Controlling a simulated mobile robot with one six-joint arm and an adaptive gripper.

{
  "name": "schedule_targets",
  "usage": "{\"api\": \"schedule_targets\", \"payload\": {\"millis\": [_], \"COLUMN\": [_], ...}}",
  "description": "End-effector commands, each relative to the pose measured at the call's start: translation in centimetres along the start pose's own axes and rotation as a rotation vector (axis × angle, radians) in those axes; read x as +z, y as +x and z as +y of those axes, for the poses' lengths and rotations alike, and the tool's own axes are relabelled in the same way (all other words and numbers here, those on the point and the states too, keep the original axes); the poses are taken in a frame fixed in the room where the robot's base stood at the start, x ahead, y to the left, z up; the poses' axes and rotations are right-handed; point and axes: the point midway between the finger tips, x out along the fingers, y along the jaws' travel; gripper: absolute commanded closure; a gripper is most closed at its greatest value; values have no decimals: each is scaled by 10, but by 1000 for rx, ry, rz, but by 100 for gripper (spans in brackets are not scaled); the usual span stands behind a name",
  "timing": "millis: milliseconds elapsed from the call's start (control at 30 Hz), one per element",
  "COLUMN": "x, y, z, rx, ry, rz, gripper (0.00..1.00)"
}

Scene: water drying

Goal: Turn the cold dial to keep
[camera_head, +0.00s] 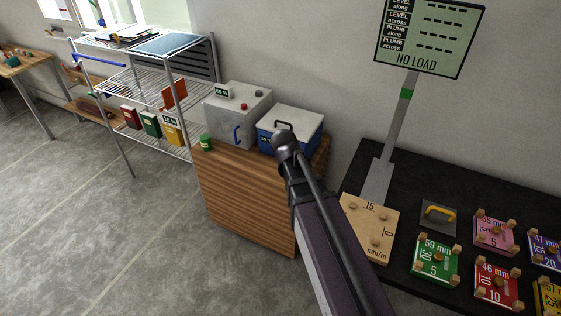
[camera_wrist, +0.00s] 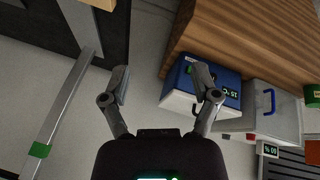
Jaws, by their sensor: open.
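The blue cold box (camera_head: 267,138) with a white lid (camera_head: 305,121) and dark handle stands on the wooden cabinet, partly hidden by my arm. In the wrist view the blue front (camera_wrist: 222,83) shows a "15 °C" readout (camera_wrist: 228,92). A small green spot (camera_wrist: 189,70) lies beside a fingertip there; I cannot tell whether it is the dial, and no dial setting is legible. My gripper (camera_wrist: 160,78) is open and empty, its right finger overlapping the cold box in the picture. Contact cannot be told. In the head view the fingers are hidden behind my arm.
A grey box (camera_head: 235,114) with a red knob and blue handle stands left of the cold box on the wooden cabinet (camera_head: 240,195). A green can (camera_head: 206,143) is at the cabinet's edge. A wire shelf (camera_head: 140,85) stands left; a black table (camera_head: 410,180) with coloured blocks stands right.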

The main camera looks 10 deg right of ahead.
Motion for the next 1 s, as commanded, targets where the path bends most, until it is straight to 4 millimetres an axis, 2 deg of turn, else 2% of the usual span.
{"api": "schedule_targets", "payload": {"millis": [33,400,700,1000], "x": [-6,-54,-91,-122], "y": [20,76,113,140], "z": [-11,-58,-106,-159], "rx": [17,107,131,113], "ry": [16,148,236,302], "rz": [28,255,452,646], "gripper": [21,21,21,21]}}
